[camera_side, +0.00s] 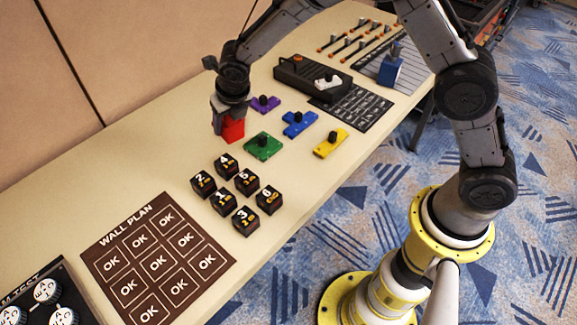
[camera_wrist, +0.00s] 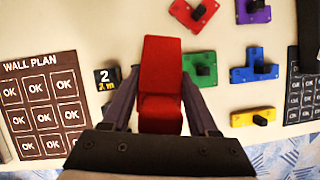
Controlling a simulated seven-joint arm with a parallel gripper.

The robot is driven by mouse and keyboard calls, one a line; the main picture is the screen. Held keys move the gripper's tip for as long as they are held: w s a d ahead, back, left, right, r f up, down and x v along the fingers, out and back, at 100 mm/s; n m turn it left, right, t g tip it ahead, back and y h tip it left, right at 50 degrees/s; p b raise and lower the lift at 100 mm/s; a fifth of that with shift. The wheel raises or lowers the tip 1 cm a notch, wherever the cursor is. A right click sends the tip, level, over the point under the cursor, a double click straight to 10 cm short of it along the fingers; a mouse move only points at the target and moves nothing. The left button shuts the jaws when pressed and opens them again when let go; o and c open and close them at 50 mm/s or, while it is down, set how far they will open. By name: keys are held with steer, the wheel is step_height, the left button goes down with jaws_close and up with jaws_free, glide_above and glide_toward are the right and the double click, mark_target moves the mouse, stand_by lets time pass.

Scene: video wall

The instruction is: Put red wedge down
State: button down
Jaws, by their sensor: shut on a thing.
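My gripper (camera_wrist: 160,82) is shut on the red wedge (camera_wrist: 161,62), which sits between its two fingers in the wrist view. In the side view my gripper (camera_side: 229,112) points down at the far edge side of the table, with the red wedge (camera_side: 233,131) showing below the fingers.
Green (camera_side: 263,146), blue (camera_side: 299,123), yellow (camera_side: 331,143) and purple (camera_side: 264,103) knobbed pieces lie nearby. A red knobbed piece (camera_wrist: 194,14) shows in the wrist view. Several black numbered cubes (camera_side: 224,198) and the brown WALL PLAN board (camera_side: 158,258) lie nearer. Bare table lies left of the wedge.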

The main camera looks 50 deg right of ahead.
steer(key=shift+s+m+h, duration=0.15)
steer(key=shift+m+h, duration=0.15)
steer(key=shift+m, duration=0.2)
steer(key=s+d+m+g+h, duration=0.1)
steer(key=s+d+m+g, duration=0.3)
steer(key=s+m, duration=0.8)
steer(key=s+d+m+g+h, duration=0.2)
steer(key=s+d+m, duration=0.45)
steer(key=s, duration=1.05)
steer(key=shift+m, duration=0.25)
steer(key=w+a+f, duration=0.1)
steer(key=w+f, duration=0.1)
steer(key=w, duration=0.2)
steer(key=w+f, duration=0.3)
steer(key=w, duration=0.1)
steer(key=w+a+f, duration=0.1)
steer(key=w+f, duration=0.2)
steer(key=w, duration=0.2)
steer(key=shift+w+a+f, duration=0.1)
steer(key=shift+a+f, duration=0.05)
steer(key=shift+a, duration=0.2)
steer(key=shift+w+a+f, duration=0.1)
steer(key=shift+w+f, duration=0.4)
steer(key=shift+f, duration=0.05)
steer(key=shift+w+f, duration=0.1)
steer(key=shift+f, duration=1.55)
